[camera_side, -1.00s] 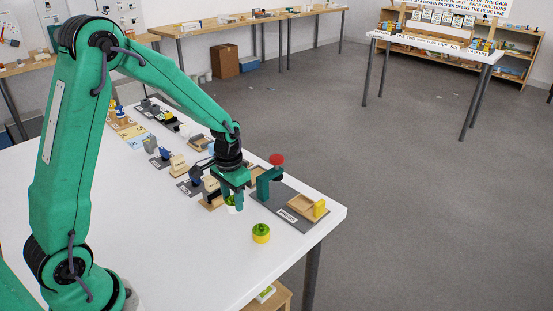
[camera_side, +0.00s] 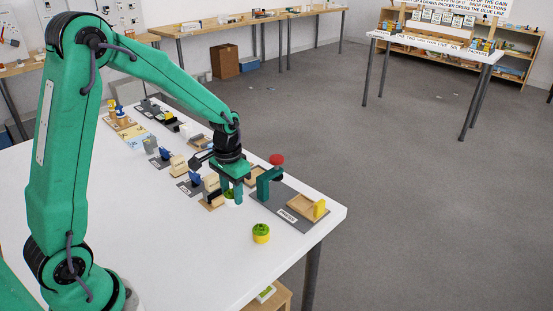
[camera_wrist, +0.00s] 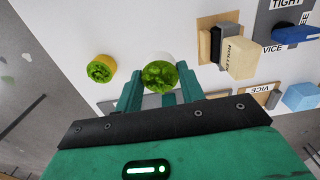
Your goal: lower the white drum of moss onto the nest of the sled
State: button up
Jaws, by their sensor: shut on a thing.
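My gripper (camera_side: 231,190) is shut on the white drum of moss (camera_side: 229,195), just left of the green press. In the wrist view the drum (camera_wrist: 161,57) sits between the fingers of my gripper (camera_wrist: 160,82), its green moss top toward the camera. In the side view the fingers partly hide the drum, and its height over the table is hard to judge. A wooden tray with a yellow upright (camera_side: 308,207), which looks like the sled, lies on the dark press plate to the right. Its nest cannot be made out.
The green press (camera_side: 265,185) with a red knob stands between my gripper and the tray. A yellow drum of moss (camera_side: 261,233) stands near the table's front edge. A wooden block fixture (camera_wrist: 225,50) is close by on the other side.

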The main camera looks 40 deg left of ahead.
notch_tip(320, 180, up, 6)
jog(key=shift+w+f, duration=0.1)
jog(key=shift+w, duration=0.05)
jog(key=w+d, duration=1)
jog(key=w, duration=0.6)
jog(key=shift+d+f, duration=0.2)
jog(key=shift+f, duration=2.4)
jog(key=shift+f, duration=0.3)
jog(key=shift+f, duration=2.05)
jog(key=o, duration=0.8)
